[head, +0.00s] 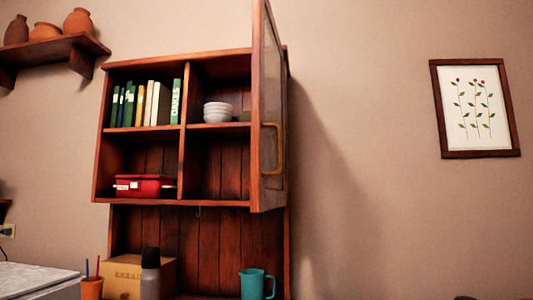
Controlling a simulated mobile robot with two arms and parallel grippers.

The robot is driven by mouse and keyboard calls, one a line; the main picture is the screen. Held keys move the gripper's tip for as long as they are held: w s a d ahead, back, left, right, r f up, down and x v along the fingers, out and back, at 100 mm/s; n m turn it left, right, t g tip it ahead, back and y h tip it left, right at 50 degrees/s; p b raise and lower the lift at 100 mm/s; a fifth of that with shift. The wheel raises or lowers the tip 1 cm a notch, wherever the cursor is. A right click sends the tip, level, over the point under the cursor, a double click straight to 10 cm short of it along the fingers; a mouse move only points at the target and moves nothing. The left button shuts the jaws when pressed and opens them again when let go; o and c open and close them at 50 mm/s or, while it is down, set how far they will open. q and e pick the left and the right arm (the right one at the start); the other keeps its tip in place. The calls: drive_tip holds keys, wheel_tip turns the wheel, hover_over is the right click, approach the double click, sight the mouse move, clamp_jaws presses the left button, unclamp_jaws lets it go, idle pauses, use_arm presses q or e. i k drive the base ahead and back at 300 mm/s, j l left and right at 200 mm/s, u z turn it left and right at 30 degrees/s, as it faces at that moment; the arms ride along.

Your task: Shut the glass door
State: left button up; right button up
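The glass door (270,85) is wood-framed and hinged on the right side of the upper wall cabinet (181,126). It stands open, swung out toward me, and I see it nearly edge-on. A brass-coloured handle (281,149) is on the door's near edge, in its lower half. The left and right compartments of the cabinet are uncovered. Neither of my grippers shows in the head view.
The cabinet holds books (146,103), stacked white bowls (217,112) and a red box (145,186). Below stand a teal mug (256,284), a grey bottle (150,275) and a cardboard box (122,276). A framed picture (475,108) hangs at right; the wall between is clear.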

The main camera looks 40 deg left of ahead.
sight(268, 64)
drive_tip(key=u, duration=1.05)
